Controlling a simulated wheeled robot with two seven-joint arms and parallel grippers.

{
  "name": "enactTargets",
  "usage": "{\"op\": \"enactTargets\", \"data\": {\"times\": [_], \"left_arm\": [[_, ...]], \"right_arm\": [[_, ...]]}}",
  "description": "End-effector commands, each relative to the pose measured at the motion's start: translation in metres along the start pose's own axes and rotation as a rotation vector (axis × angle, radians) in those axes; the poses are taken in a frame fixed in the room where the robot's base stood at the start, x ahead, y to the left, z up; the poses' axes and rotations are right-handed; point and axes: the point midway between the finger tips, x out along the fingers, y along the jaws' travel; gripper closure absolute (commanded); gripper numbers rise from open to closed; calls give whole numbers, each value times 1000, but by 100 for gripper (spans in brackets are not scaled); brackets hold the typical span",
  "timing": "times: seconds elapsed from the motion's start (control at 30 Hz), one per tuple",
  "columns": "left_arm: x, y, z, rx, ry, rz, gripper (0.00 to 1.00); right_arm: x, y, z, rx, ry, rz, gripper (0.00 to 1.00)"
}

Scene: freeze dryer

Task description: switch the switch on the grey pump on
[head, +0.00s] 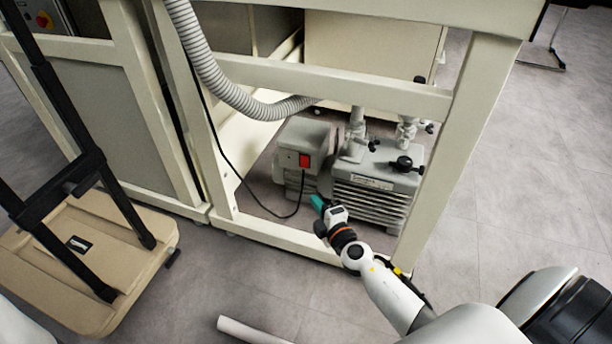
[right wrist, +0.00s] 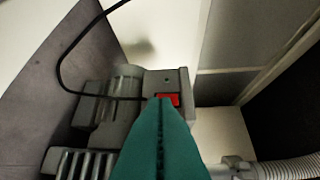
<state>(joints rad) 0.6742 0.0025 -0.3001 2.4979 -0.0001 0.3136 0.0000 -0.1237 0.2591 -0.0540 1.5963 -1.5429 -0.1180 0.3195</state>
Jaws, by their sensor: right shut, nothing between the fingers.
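The grey pump (head: 368,185) stands on the floor inside the cream frame under the bench. Its red switch (head: 304,160) is on the face of the motor box at the pump's left end. My right gripper (head: 316,201), with teal fingers, is shut and empty, below and a little right of the switch in the head view. In the right wrist view the shut fingers (right wrist: 162,110) point at the red switch (right wrist: 168,100) and cover part of its lower edge. I cannot tell whether they touch it. The switch's rocker position is too small to read. My left gripper is not in view.
A cream frame rail (head: 290,238) runs low in front of the pump, with a post (head: 445,160) to its right. A black cable (head: 243,185) hangs left of the pump, and a grey ribbed hose (head: 215,75) runs above. A beige wheeled cart (head: 130,255) stands at left.

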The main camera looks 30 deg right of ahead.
Motion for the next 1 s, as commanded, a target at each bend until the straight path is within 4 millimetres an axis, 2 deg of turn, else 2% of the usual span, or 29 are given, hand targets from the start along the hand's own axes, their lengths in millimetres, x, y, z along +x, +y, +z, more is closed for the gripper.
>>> {"op": "enactTargets", "data": {"times": [0.17,0.27,0.7,0.8,1.0], "left_arm": [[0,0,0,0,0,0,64],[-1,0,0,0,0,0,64],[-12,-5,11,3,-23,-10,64],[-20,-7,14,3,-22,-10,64],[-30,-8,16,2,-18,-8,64]], "right_arm": [[3,0,1,1,-2,0,100],[14,0,1,2,-1,-1,100],[103,2,1,2,-2,-1,100],[114,4,-12,0,-1,0,100],[126,2,-25,2,-2,0,100]]}}
